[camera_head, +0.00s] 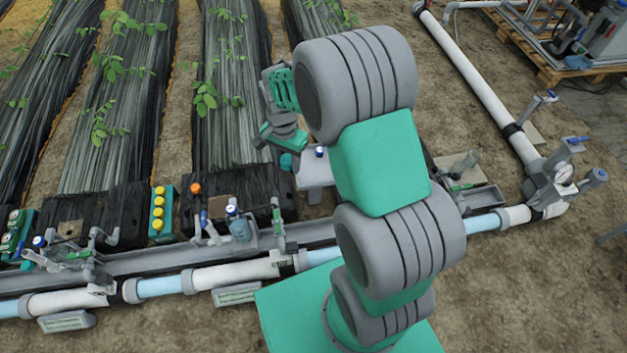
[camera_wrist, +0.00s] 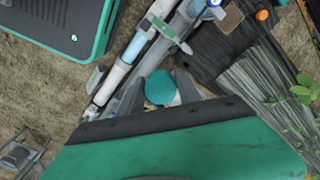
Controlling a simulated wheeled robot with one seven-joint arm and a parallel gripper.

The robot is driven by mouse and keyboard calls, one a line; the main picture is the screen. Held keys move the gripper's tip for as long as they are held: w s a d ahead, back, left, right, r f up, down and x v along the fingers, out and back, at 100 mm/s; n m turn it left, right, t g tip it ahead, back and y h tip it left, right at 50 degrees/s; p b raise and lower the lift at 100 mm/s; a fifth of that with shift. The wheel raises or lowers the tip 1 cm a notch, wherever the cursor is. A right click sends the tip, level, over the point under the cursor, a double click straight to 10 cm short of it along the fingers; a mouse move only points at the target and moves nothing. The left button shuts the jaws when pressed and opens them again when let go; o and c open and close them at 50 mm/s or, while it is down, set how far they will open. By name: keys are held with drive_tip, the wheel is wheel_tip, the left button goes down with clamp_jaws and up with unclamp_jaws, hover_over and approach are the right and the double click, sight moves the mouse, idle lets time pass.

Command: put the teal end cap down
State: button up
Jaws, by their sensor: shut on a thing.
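The teal end cap (camera_wrist: 160,88) shows as a round teal disc between the two grey fingers of my gripper (camera_wrist: 158,90) in the wrist view. My gripper is shut on it. In the head view the cap (camera_head: 287,162) shows small and teal just below my gripper (camera_head: 285,142), over the dark bed edge, left of a grey-white stand (camera_head: 316,172). The cap seems held above the surface; the exact gap cannot be told. My arm hides part of the area to the right of the gripper.
A white and blue pipe (camera_head: 230,274) runs along the front beside a grey channel (camera_head: 165,263) with valves. A teal rack of yellow caps (camera_head: 158,212) and an orange cap (camera_head: 196,188) lie left. Bare soil lies beyond the pipe.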

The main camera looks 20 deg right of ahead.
drive_tip(key=w+f+m+b, duration=0.4)
drive_tip(key=f+b, duration=0.2)
drive_tip(key=f, duration=0.4)
drive_tip(key=w+f+m+b, duration=0.3)
drive_tip(key=f+m+b, duration=0.15)
drive_tip(key=f, duration=0.45)
drive_tip(key=b, duration=0.7)
hover_over(309, 178)
drive_tip(key=f, duration=0.9)
drive_tip(key=shift+a+f, duration=0.2)
drive_tip(key=shift+f, duration=0.05)
drive_tip(key=f+b, duration=0.1)
drive_tip(key=f, duration=0.1)
drive_tip(key=f+b, duration=0.1)
drive_tip(key=shift+w+d+f, duration=0.15)
drive_tip(key=shift+d+f, duration=0.05)
drive_tip(key=shift+f, duration=0.2)
drive_tip(key=shift+r, duration=0.2)
drive_tip(key=shift+f+b, duration=0.4)
drive_tip(key=shift+f, duration=0.2)
